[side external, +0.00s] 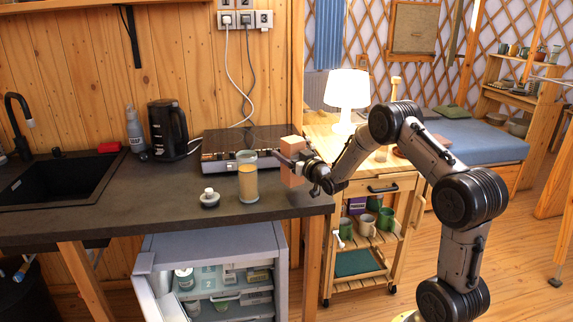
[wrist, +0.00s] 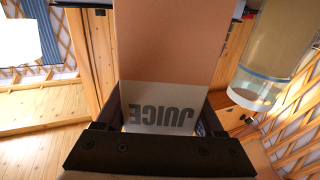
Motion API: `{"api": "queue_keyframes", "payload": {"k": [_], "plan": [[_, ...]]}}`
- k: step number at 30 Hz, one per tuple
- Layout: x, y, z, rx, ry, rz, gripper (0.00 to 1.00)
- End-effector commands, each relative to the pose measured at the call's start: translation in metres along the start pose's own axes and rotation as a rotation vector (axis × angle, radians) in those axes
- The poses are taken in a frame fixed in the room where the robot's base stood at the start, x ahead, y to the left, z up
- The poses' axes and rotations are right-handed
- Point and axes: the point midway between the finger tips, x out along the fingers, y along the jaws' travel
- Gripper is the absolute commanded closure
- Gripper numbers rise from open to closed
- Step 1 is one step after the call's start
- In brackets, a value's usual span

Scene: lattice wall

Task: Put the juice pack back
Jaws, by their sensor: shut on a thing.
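The juice pack (side external: 291,148) is a tall pinkish-orange carton at the right end of the dark counter, roughly upright. My gripper (side external: 292,168) is shut on it from the right. I cannot tell whether its base touches the counter. In the wrist view, the juice pack (wrist: 165,50) fills the middle between the fingers of my gripper (wrist: 160,118), and its pale label reads JUICE upside down. A small grey fridge (side external: 283,262) stands open under the counter, with bottles and tubs on its shelves.
A glass of orange drink (side external: 247,182) stands just left of the pack; it also shows in the wrist view (wrist: 258,88). A small white-topped pot (side external: 209,198) is near the front edge. A hob (side external: 240,140) lies behind. A wooden trolley (side external: 372,235) with mugs stands right.

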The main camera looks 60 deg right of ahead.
Motion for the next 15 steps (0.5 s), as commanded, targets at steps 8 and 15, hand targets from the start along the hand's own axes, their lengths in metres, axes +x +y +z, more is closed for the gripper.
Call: {"api": "queue_keyframes", "payload": {"k": [8, 15], "plan": [[0.008, 0.001, 0.021, 0.000, 0.002, -0.001, 1.00], [0.007, 0.001, 0.036, -0.002, 0.007, 0.000, 1.00]]}}
